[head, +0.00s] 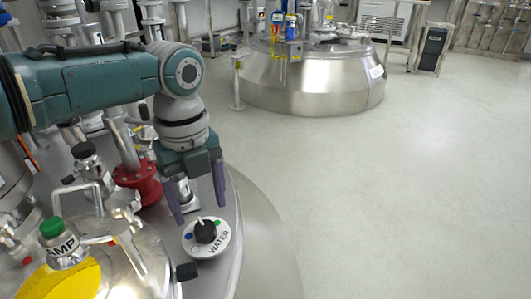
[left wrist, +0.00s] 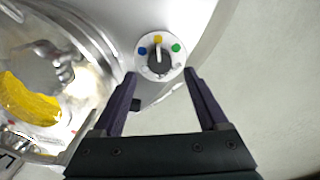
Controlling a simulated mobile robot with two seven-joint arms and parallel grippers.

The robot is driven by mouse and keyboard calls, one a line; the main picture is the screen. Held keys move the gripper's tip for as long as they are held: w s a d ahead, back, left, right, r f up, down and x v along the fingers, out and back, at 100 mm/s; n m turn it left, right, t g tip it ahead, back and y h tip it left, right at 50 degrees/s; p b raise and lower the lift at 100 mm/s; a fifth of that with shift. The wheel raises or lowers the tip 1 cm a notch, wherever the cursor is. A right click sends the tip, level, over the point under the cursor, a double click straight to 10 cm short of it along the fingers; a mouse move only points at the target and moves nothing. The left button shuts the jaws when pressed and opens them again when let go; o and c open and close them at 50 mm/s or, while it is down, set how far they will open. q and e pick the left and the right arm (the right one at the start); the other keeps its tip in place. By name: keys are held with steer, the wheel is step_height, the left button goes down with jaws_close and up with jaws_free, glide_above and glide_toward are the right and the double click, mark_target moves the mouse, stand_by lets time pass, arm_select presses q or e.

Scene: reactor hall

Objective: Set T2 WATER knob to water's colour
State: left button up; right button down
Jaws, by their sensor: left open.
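The WATER knob (head: 205,231) is black with a white pointer line, on a round white dial plate (head: 222,246) marked WATER, on the steel vessel lid. In the left wrist view, the knob (left wrist: 159,62) has a blue dot to its left, a yellow dot above and a green dot to its right. The pointer aims at the yellow dot. My left gripper (head: 200,213) is open and empty, its purple fingers pointing down close to the dial. In the left wrist view, its fingertips (left wrist: 160,73) lie either side of the dial's lower part; contact is not visible. My right gripper is out of view.
A green-topped part marked AMP (head: 60,250) and a round window with yellow contents (head: 65,280) are left of the dial. A red flange (head: 137,185) stands behind. Another steel vessel (head: 310,85) is farther back. The floor at right is clear.

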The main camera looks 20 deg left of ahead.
mark_target(204, 226)
arm_select(q)
steer(key=shift+r+p, duration=0.95)
steer(key=shift+r, duration=1.45)
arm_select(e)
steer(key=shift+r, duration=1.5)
